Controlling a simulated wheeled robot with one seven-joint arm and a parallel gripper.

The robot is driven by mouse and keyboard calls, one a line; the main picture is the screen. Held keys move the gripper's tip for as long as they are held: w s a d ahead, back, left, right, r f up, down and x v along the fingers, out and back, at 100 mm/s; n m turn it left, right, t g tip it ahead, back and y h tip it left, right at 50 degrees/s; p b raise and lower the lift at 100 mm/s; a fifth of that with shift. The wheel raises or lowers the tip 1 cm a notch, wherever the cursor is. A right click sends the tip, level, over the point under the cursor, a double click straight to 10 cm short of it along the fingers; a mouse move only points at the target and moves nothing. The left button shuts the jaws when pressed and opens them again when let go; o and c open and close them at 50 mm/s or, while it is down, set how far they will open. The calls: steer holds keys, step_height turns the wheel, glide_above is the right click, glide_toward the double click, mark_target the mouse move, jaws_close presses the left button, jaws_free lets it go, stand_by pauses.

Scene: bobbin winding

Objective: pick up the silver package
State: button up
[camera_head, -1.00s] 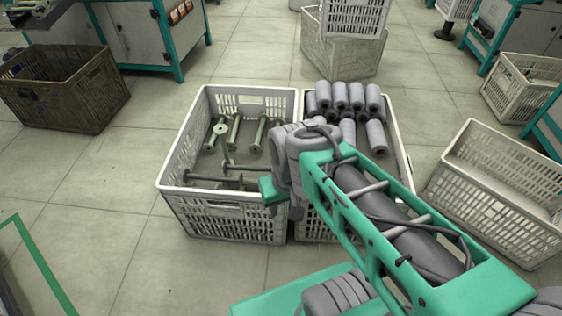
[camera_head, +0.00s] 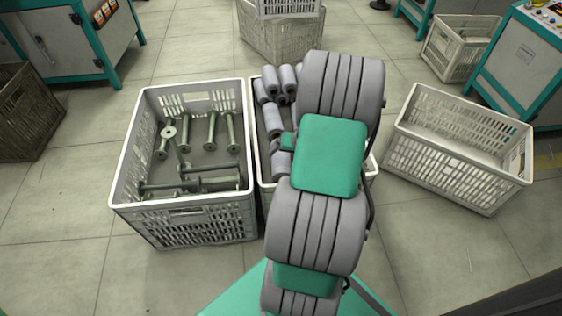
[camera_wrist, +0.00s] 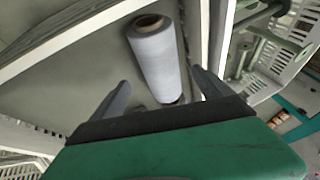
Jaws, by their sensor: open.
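Several silver packages (camera_head: 272,120), wound grey cylinders, lie in the white crate (camera_head: 264,198) at the middle of the head view, partly hidden by my arm. In the wrist view, one silver package (camera_wrist: 157,62) lies on the crate floor with its brown core end at the top. My gripper (camera_wrist: 158,78) is open, one finger showing on each side of the package's lower part. Nothing is visibly gripped, and I cannot tell the height of the fingers above it. In the head view my arm hides the fingers.
A white crate (camera_head: 190,225) with several green bobbins stands directly to the left. An empty white crate (camera_head: 455,170) stands to the right. A brown crate (camera_head: 25,115) is at far left, and another crate (camera_head: 280,38) stands behind. Machines line the back; the floor between is clear.

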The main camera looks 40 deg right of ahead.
mark_target(284, 157)
steer(key=b+x, duration=0.3)
steer(key=x, duration=0.3)
steer(key=shift+f, duration=0.2)
steer(key=shift+r, duration=0.15)
steer(key=c, duration=1.7)
steer(key=shift+c, duration=0.3)
steer(key=shift+r, duration=0.15)
